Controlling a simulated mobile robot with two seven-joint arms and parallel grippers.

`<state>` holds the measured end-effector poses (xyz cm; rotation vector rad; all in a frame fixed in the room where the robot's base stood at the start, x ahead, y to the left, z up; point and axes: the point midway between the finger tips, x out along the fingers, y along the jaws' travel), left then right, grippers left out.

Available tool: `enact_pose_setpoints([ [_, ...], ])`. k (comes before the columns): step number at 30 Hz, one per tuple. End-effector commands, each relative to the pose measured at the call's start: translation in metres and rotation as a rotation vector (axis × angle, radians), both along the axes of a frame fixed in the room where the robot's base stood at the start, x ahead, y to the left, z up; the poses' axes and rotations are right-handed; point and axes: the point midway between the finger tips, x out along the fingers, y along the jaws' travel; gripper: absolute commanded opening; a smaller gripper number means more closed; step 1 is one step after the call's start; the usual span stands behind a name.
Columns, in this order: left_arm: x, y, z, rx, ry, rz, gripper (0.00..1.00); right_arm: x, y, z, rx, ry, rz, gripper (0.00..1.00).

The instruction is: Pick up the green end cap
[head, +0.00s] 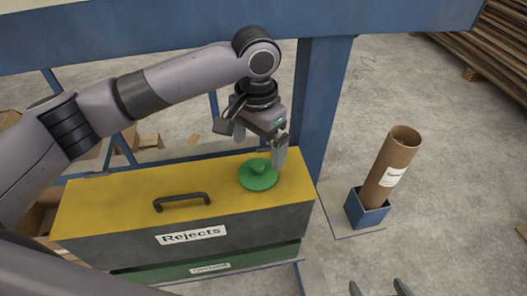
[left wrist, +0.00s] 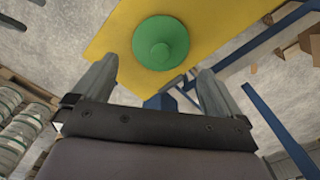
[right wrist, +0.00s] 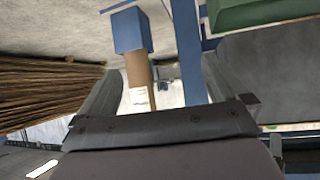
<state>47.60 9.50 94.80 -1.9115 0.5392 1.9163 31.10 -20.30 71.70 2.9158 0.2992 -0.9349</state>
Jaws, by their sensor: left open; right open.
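The green end cap (head: 258,175) is a round disc with a raised knob in its middle. It lies on the yellow lid of the box labelled "Rejects" (head: 100,202), near the lid's right end. My left gripper (head: 258,152) is open and empty just above and behind the cap. In the left wrist view the cap (left wrist: 160,43) shows beyond the two spread fingers, apart from them. My right gripper (head: 380,289) shows only its fingertips at the bottom edge of the head view. It is open and empty, and its spread fingers also show in the right wrist view (right wrist: 155,90).
A brown cardboard tube (head: 390,168) stands tilted in a blue square holder (head: 357,212) on the floor at right. A blue post (head: 323,100) rises behind the box. The lid has a black handle (head: 182,200). Stacked brown sheets (head: 500,45) lie at the far right.

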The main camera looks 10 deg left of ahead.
Motion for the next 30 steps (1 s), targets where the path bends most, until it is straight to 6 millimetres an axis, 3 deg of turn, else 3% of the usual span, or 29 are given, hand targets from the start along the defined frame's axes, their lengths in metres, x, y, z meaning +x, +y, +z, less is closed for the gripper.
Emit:
enact_pose_setpoints([
  [8, 0.000, 0.001, -0.017, 0.005, 0.002, 0.001, 1.00, -0.009, 0.000, -0.005, -0.001, 0.021, 0.000, 1.00],
  [19, 0.001, -0.001, -0.066, 0.004, 0.001, 0.002, 1.00, -0.010, 0.000, -0.004, -0.001, 0.024, 0.001, 1.00],
  [27, 0.001, -0.002, -0.071, 0.003, -0.002, 0.000, 1.00, -0.009, 0.000, -0.003, 0.000, 0.021, 0.001, 1.00],
  [28, 0.001, -0.002, -0.071, 0.003, -0.002, 0.000, 0.97, -0.009, 0.000, -0.003, 0.000, 0.021, 0.001, 1.00],
  [30, 0.001, -0.002, -0.071, 0.003, -0.002, 0.000, 0.74, -0.008, 0.000, -0.003, 0.000, 0.020, 0.001, 1.00],
])
